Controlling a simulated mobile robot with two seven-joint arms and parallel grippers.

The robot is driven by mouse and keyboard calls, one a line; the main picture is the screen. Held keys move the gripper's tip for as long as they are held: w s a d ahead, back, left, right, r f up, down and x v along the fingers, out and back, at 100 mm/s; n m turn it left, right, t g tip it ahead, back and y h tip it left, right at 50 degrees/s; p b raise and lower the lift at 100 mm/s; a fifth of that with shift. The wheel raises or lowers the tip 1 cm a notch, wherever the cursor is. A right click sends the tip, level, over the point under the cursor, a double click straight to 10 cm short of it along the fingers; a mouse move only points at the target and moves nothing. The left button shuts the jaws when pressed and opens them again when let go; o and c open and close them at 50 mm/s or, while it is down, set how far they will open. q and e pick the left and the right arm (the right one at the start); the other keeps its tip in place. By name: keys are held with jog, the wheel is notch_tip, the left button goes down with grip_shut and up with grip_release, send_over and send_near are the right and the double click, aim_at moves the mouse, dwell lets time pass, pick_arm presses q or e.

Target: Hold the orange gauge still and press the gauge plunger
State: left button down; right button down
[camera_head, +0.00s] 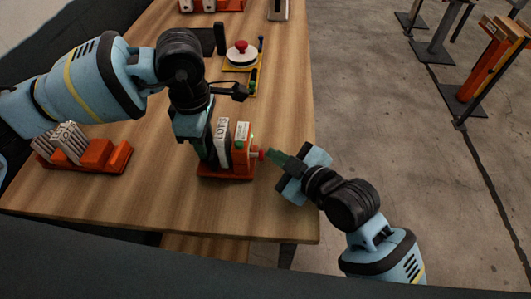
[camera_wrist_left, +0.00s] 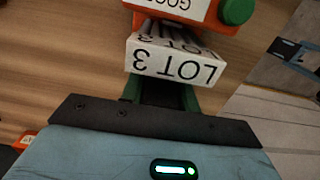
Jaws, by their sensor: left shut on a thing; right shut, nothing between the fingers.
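The orange gauge (camera_head: 228,174) stands on the table near its right edge, with a white labelled face (camera_head: 242,131) and a plunger (camera_head: 257,154) with a red tip on its right side. A white LOT 3 filter box (camera_head: 223,128) stands in it; it also shows in the left wrist view (camera_wrist_left: 175,65). My left gripper (camera_head: 211,155) is shut at the left side of the gauge, apparently on the LOT 3 box; its fingertips are partly hidden. My right gripper (camera_head: 273,156) is shut and empty, its tip right at the plunger's tip; I cannot tell whether they touch.
An orange tray (camera_head: 107,168) with several filter boxes and orange blocks lies at the left. A round white device with a red button (camera_head: 241,54) stands on a yellow base farther back. The wooden table (camera_head: 140,205) is clear in front.

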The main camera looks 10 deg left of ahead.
pick_arm(q)
jog(key=shift+f, duration=0.1)
pick_arm(e)
jog(key=shift+s+a+r+y, duration=0.2)
jog(key=shift+s+a+y, duration=0.3)
jog(key=shift+a, duration=0.4)
pick_arm(q)
jog(key=shift+w+a, duration=0.15)
jog(key=shift+w, duration=0.05)
pick_arm(e)
jog(key=shift+r, duration=0.1)
pick_arm(q)
jog(key=shift+w+a+f, duration=0.15)
jog(key=shift+a, duration=0.3)
pick_arm(e)
jog(key=shift+w+d, duration=0.15)
jog(key=shift+d, duration=0.45)
pick_arm(q)
jog(key=shift+s+a, duration=0.25)
pick_arm(e)
jog(key=shift+d, duration=0.9)
pick_arm(q)
jog(key=shift+w+d, duration=0.1)
jog(key=shift+d, duration=0.1)
pick_arm(e)
jog(key=shift+w+d, duration=0.1)
jog(key=shift+d, duration=0.65)
